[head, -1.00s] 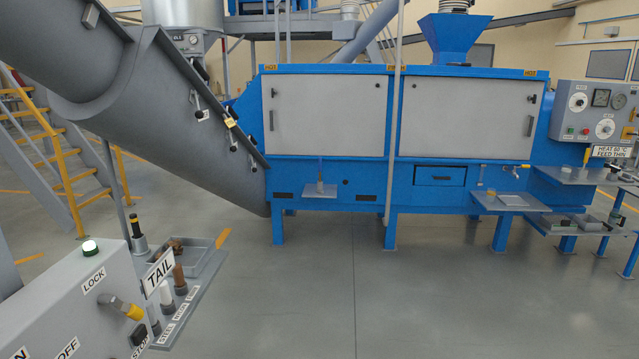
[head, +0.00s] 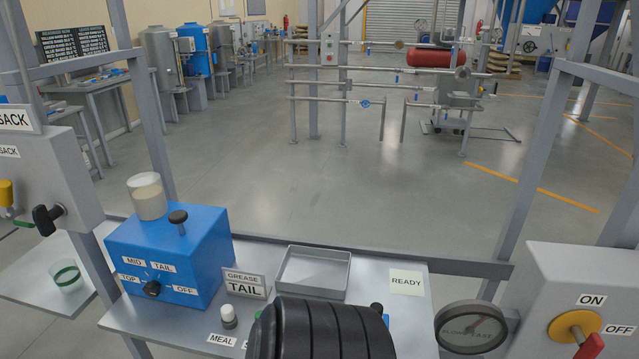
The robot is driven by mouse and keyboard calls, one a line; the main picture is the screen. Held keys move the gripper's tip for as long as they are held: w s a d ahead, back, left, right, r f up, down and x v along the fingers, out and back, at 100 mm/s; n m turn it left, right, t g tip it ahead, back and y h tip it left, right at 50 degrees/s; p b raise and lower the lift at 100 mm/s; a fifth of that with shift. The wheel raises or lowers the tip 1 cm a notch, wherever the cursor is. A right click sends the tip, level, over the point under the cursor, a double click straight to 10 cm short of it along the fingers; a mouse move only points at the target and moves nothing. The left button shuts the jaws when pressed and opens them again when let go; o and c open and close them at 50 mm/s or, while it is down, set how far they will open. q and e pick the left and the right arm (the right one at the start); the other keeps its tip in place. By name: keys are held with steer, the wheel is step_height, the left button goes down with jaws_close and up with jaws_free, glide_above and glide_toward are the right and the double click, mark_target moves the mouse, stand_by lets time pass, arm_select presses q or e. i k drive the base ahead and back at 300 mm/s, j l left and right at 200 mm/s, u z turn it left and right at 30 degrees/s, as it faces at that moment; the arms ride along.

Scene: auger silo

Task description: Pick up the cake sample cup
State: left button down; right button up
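I see no cup marked as the cake sample cup. A clear cup with a green band (head: 67,276) stands upright on a side shelf at the lower left; I cannot tell whether it is the cake cup. A clear jar with pale contents (head: 148,197) sits on the blue box. Neither of my grippers can be made out in the head view.
The grey bench (head: 375,290) holds the blue box (head: 175,255), an empty grey tray (head: 313,270) and a READY card (head: 407,281). A black ribbed body (head: 320,332) blocks the bench's near side. Grey posts and a rail border it; open floor lies beyond.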

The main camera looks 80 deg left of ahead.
mark_target(65, 273)
steer(key=u, duration=4.3)
